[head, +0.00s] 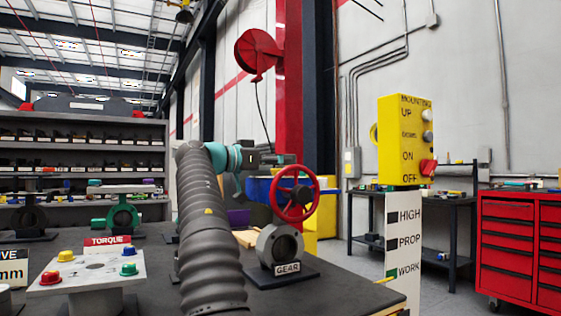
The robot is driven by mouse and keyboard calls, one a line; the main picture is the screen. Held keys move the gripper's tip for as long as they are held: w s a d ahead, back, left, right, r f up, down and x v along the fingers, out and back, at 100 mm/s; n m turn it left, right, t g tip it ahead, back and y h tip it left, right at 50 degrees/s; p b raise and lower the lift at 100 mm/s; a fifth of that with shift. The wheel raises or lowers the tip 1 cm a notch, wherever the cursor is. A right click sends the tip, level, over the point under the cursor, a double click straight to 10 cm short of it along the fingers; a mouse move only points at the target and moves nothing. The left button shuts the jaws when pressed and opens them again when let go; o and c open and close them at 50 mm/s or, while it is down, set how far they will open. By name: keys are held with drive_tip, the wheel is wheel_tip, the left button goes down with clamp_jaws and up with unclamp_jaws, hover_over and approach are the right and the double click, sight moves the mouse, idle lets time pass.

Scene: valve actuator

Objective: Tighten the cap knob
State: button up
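A valve labelled GEAR (268,246) stands on a dark base on the workbench, right of centre. Its red handwheel (315,198) sits above the grey round valve body. I cannot single out a part as the cap knob for sure. My gripper (290,160) points right, just above and behind the handwheel's upper left rim. Its fingertips are small and partly lost against the background, so I cannot tell if they touch anything. A blue part (260,190) shows behind the wheel, below my gripper. My arm hides part of the bench.
A TORQUE plate (85,275) with coloured knobs stands at front left. A teal valve (122,215) is behind it. A yellow control box (404,140) stands at right on a white labelled post. A red tool cabinet (515,250) is at far right.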

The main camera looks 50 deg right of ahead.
drive_tip(key=v, duration=1.2)
